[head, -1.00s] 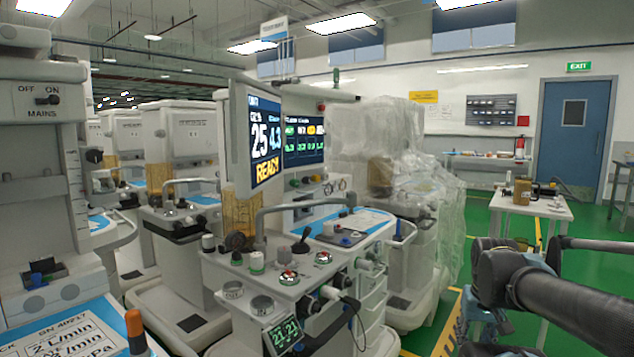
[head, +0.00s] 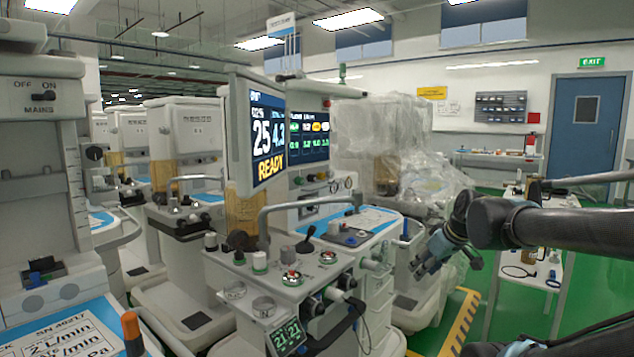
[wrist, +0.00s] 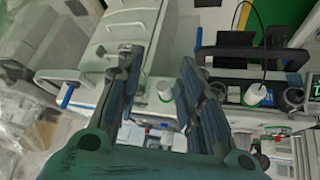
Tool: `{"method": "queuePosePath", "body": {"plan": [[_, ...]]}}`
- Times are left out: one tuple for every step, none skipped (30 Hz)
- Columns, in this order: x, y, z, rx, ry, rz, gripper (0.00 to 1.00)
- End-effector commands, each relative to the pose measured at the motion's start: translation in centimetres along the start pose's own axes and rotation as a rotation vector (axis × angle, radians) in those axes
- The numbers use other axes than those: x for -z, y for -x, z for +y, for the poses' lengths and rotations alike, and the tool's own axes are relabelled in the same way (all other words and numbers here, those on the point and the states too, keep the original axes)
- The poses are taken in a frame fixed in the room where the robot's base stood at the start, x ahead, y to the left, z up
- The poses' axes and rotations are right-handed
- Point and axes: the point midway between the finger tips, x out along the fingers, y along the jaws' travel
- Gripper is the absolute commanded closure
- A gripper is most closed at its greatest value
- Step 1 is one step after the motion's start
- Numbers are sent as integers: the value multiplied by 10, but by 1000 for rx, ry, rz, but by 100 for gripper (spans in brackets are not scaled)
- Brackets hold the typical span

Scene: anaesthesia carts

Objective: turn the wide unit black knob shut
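The cart with the large READY screen (head: 268,135) stands in the middle of the head view and seems to be the wide unit. A black lever-topped knob (head: 306,241) stands on its front worktop, and a squat dark knob (head: 238,240) sits left of it. I cannot tell which black knob is meant, or its setting. My gripper (head: 420,266) is right of this cart, apart from it, pointing down and left. The wrist view shows the fingers (wrist: 158,68) spread and empty above cart drawers (wrist: 122,48). No black knob lies between them.
A plastic-wrapped cart (head: 385,150) stands behind. A rail (head: 300,205) crosses the worktop. Hoses and a cable (head: 362,320) hang at the cart's front right corner. A white table (head: 540,262) stands at right. Green floor is open between them.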

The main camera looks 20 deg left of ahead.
Motion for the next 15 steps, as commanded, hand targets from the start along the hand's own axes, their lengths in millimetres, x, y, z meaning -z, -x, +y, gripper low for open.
{"method": "queuePosePath", "body": {"plan": [[36, -1, -4, 19, 93, 65, 65], [57, -1, -5, 24, 151, 108, 65], [84, -1, -8, 29, 225, 165, 65], [104, -1, -11, 30, 279, 207, 65], [124, 0, -14, 28, 332, 249, 65], [151, 0, -18, 23, 402, 304, 65], [171, 1, -22, 17, 451, 345, 65], [190, 2, -25, 7, 499, 384, 65], [215, 3, -30, -8, 559, 436, 65], [233, 3, -33, -21, 602, 473, 65], [251, 4, -36, -37, 642, 507, 65], [272, 5, -41, -57, 690, 549, 65], [286, 6, -44, -75, 723, 578, 65], [300, 6, -47, -92, 753, 604, 65], [316, 7, -51, -115, 788, 634, 65]]}}
